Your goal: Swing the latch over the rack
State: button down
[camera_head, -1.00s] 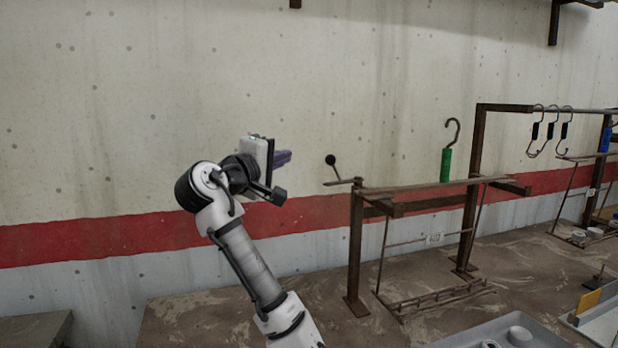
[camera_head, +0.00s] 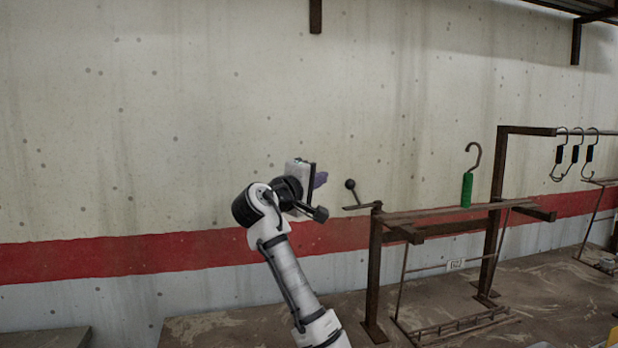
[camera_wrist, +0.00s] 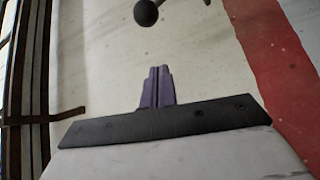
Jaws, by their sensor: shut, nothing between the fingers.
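The latch is a thin dark lever with a black ball knob (camera_head: 350,184) on its upright arm. It sits at the top of the left post of the rack (camera_head: 440,213), and its flat end points left, off the rack. My gripper (camera_head: 323,179) is just left of the knob at about its height, with purple fingers shut and empty. In the wrist view the shut fingers (camera_wrist: 158,70) point toward the knob (camera_wrist: 146,13), with a gap between them. Part of the lever is cut off by the top edge there.
A green-handled hook (camera_head: 467,190) stands upright on the rack rail. Several black-handled hooks (camera_head: 575,155) hang from a higher bar at the right. The concrete wall (camera_head: 150,140) with a red stripe is behind. Space left of the rack is clear apart from my arm.

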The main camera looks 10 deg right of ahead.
jog(key=shift+s+d+f+p, duration=0.1)
jog(key=shift+s+d+p, duration=0.2)
jog(key=shift+d, duration=0.3)
jog(key=shift+s+d+f+p, duration=0.1)
jog(key=shift+s+d+p, duration=0.15)
jog(key=shift+d, duration=0.4)
jog(key=shift+s+d+f+p, duration=0.1)
jog(key=shift+s+d+p, duration=0.2)
jog(key=shift+d, duration=0.3)
jog(key=shift+s, duration=0.1)
jog(key=shift+s+n+t+y, duration=0.25)
jog(key=shift+n+t+y, duration=0.05)
jog(key=shift+t+y, duration=0.2)
